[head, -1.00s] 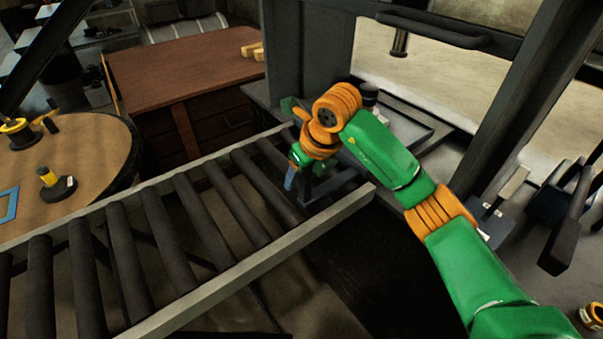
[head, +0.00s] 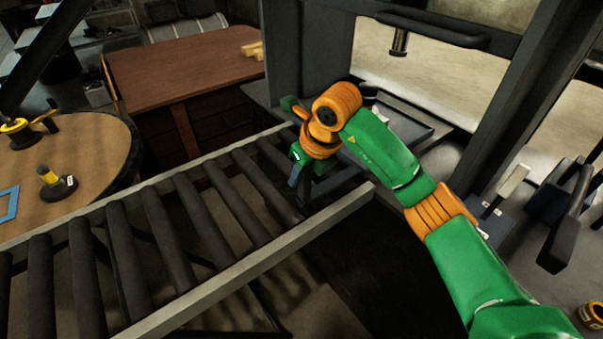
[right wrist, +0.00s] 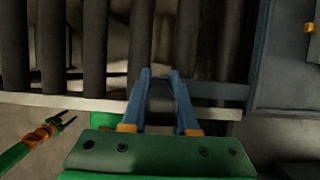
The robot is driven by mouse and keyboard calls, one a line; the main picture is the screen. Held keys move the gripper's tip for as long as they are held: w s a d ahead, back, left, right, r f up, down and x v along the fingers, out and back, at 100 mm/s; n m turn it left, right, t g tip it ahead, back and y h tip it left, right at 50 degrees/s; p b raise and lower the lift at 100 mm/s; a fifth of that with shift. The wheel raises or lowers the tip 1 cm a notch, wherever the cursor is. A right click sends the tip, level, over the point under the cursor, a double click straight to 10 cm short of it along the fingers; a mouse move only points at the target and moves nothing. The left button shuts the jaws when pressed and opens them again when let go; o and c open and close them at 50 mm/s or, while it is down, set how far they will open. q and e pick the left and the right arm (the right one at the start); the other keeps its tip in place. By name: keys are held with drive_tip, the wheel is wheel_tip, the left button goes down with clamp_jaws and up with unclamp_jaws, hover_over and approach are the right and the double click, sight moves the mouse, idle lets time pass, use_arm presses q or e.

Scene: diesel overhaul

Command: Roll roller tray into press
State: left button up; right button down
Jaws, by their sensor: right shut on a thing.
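The roller tray (head: 408,128) is a dark, shallow tray between the press uprights, at the far end of the roller track (head: 215,270). My right gripper (right wrist: 160,74) is at that track end, partly hidden by its own wrist in the head view. In the right wrist view its blue fingers are shut on the end of a dark blue-grey handle bar (right wrist: 218,90), which runs right to the tray's side (right wrist: 280,60). The press (head: 310,45) has dark uprights and a ram above. My left gripper (right wrist: 67,118) shows small in the right wrist view, its fingers apart and empty.
A round wooden table (head: 90,150) with yellow-and-black parts stands left of the track. A brown workbench (head: 185,65) is behind it. Dark lever-like parts (head: 560,235) stand at the right. The rollers in front of the tray are bare.

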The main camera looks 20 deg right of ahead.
idle(0.8)
drive_tip(key=shift+w+d+r, duration=0.1)
drive_tip(key=shift+w+d, duration=0.05)
drive_tip(key=shift+d, duration=0.2)
drive_tip(key=p, duration=0.2)
hover_over(335, 175)
drive_tip(key=shift+a, duration=0.2)
drive_tip(key=shift+d, duration=0.2)
use_arm(q)
drive_tip(key=shift+w+d+r+b, duration=0.25)
drive_tip(key=shift+d+r+b, duration=0.05)
drive_tip(key=shift+d+r, duration=0.4)
use_arm(e)
drive_tip(key=shift+r, duration=0.1)
